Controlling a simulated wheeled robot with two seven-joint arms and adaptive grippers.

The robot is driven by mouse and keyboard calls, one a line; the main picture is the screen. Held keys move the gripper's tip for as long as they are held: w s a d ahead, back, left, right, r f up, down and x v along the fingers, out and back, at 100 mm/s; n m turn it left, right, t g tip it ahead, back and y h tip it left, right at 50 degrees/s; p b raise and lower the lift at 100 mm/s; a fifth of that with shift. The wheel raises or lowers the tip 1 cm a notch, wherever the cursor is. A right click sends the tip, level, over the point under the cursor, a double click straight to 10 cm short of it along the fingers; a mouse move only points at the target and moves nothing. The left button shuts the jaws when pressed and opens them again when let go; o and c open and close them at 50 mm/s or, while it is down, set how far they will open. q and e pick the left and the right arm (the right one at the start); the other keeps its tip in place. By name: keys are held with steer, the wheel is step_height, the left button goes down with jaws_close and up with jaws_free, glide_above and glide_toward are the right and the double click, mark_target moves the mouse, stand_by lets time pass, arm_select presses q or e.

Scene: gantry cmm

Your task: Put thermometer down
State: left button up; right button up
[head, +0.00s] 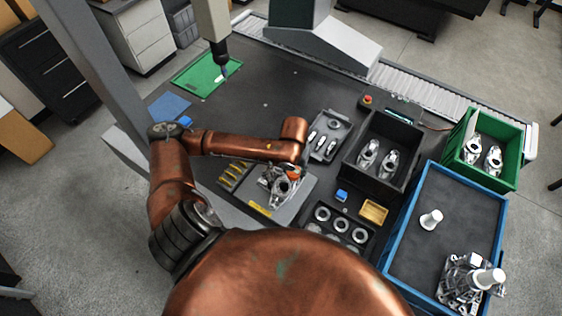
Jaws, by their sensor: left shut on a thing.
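My left gripper (283,190) hangs below its copper wrist, over a grey plate (291,205) with a yellow label. It is shut on a small item with an orange-red part (293,173), which I take to be the thermometer. The fingers and wrist hide most of that item, so its full shape does not show. I cannot tell whether it touches the plate. My right gripper is not in view.
Right of the left gripper are a grey tray (335,122) of small tools, a black bin (352,172) of metal castings, and a black tray (334,239) of rings. A blue-rimmed tray (410,240) and green crate (500,178) stand farther right.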

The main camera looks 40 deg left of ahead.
arm_select(q)
steer(key=shift+w+a+f+p, duration=0.45)
steer(key=shift+w+a+f, duration=0.7)
steer(key=shift+a+f, duration=0.9)
steer(key=shift+w+a+f+p, duration=0.4)
steer(key=shift+w+a+f, duration=0.7)
steer(key=shift+a+f, duration=0.95)
steer(key=shift+w+a+f+p, duration=0.45)
steer(key=shift+w+a+f, duration=0.7)
steer(key=shift+a+f, duration=0.9)
steer(key=shift+d+f, duration=0.3)
steer(key=shift+f, duration=0.1)
steer(key=o, duration=1.2)
steer(key=shift+r, duration=0.1)
steer(key=r, duration=0.4)
steer(key=s+r, duration=0.1)
steer(key=r, duration=0.3)
steer(key=r+b, duration=0.1)
steer(key=r, duration=0.3)
steer(key=shift+s+d, duration=0.2)
steer(key=shift+d, duration=0.05)
